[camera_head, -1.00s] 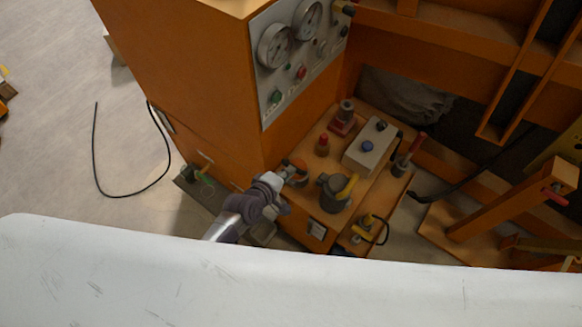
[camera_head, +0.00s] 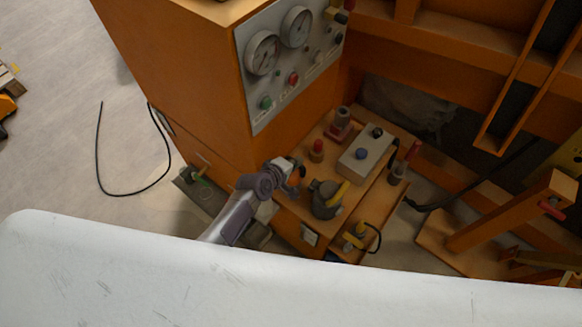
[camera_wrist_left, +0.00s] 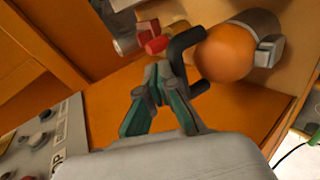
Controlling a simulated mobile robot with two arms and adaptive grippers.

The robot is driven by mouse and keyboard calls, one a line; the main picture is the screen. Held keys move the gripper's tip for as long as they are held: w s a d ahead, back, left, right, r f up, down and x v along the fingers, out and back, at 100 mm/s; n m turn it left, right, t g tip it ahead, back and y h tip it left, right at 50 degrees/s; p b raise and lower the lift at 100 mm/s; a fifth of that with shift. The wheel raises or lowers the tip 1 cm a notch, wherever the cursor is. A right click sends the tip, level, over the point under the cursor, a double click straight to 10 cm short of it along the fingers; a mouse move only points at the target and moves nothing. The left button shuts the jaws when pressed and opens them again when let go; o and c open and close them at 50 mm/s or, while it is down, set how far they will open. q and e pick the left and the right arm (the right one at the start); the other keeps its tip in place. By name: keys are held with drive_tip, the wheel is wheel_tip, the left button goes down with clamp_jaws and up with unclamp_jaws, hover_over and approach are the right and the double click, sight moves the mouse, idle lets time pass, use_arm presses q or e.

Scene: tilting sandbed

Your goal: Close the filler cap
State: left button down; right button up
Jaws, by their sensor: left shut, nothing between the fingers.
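A round orange cap (camera_wrist_left: 222,52), which looks like the filler cap, is at the upper right of the left wrist view. A grey collar with a latch-like block is at its far side, and a black curved handle (camera_wrist_left: 184,46) is at its near side. I cannot tell whether the cap is open or closed. My left gripper (camera_wrist_left: 160,72) is shut and empty, with its fingertips close beside the black handle; contact is unclear. In the head view, my left gripper (camera_head: 294,166) is at the left edge of the orange ledge and partly hides an orange part (camera_head: 298,176).
A dark pot with a yellow handle (camera_head: 325,202) stands just right of my left gripper. The cabinet with gauges (camera_head: 263,52) rises at the back left.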

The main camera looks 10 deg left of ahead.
use_arm(q)
drive_tip(key=shift+w+d+f, duration=0.15)
drive_tip(key=shift+w+f, duration=0.1)
drive_tip(key=shift+w+d+f+b, duration=0.25)
drive_tip(key=shift+w+b, duration=0.2)
drive_tip(key=shift+w, duration=0.1)
use_arm(e)
drive_tip(key=shift+a+f, duration=0.5)
drive_tip(key=shift+f, duration=0.2)
drive_tip(key=shift+d, duration=0.15)
